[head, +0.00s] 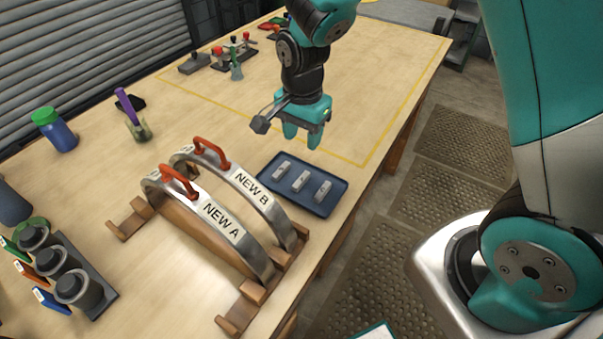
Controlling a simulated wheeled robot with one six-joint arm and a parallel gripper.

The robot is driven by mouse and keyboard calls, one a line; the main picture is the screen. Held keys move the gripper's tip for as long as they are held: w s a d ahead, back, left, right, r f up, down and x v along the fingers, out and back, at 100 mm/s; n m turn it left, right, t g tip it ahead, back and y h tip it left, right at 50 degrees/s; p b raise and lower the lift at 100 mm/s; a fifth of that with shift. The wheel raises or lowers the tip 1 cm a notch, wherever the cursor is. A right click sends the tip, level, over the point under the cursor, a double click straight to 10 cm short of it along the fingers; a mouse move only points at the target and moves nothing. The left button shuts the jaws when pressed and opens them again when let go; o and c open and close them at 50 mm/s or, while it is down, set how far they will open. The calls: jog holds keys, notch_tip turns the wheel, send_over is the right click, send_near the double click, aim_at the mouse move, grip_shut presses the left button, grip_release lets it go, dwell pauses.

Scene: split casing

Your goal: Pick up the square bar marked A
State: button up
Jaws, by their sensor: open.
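Three small grey bars lie apart in a dark blue tray (265,183): a left bar (282,169), a middle bar (301,181) and a right bar (322,191). Each seems to carry a small pale label, too small to read, so I cannot tell which is marked A. My gripper (302,139) points down with its teal fingers apart and nothing between them. In the picture it is just above the tray's far edge, apart from the bars. Its exact height over the table is unclear.
Two arched metal casings, NEW A (222,218) and NEW B (251,188), with red handles, stand on a wooden cradle (243,309) left of the tray. A blue bottle (56,130) and a cup with a purple tool (137,127) stand farther left. The yellow-outlined table area (380,70) is mostly clear.

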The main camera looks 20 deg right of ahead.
jog(key=p, duration=0.1)
send_over(302, 178)
notch_tip(302, 178, down, 7)
jog(key=shift+f, duration=0.1)
jog(key=shift+f+p, duration=1.35)
jog(key=shift+f, duration=1.3)
grip_shut()
